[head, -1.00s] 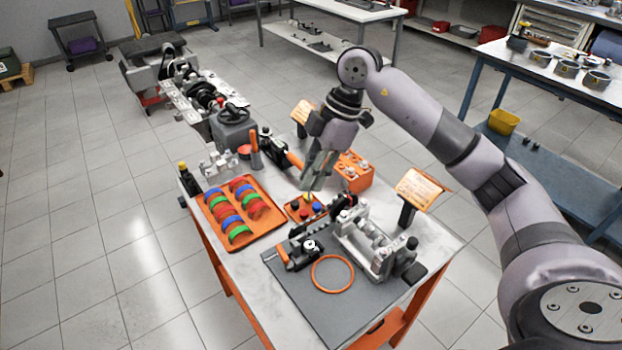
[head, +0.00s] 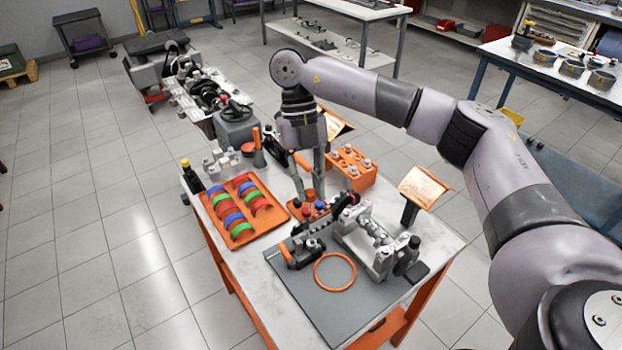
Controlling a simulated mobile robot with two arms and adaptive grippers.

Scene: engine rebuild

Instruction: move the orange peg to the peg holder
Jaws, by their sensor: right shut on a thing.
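My right gripper (head: 310,192) points down over the peg holder (head: 296,213), a small orange block near the middle of the workbench. It is shut on the orange peg (head: 311,194), which shows as a small orange patch between the fingertips. The peg is just above or at the holder; I cannot tell whether it touches it or sits in a hole. Red, blue and dark pegs (head: 319,206) stand in the holder close to the fingers. My left gripper is not in view.
An orange tray (head: 241,237) with coloured rings lies left of the holder. An engine block part (head: 375,245) and an orange ring (head: 335,286) are in front on a grey mat. An orange block with sockets (head: 350,170) and a sign (head: 424,185) stand to the right.

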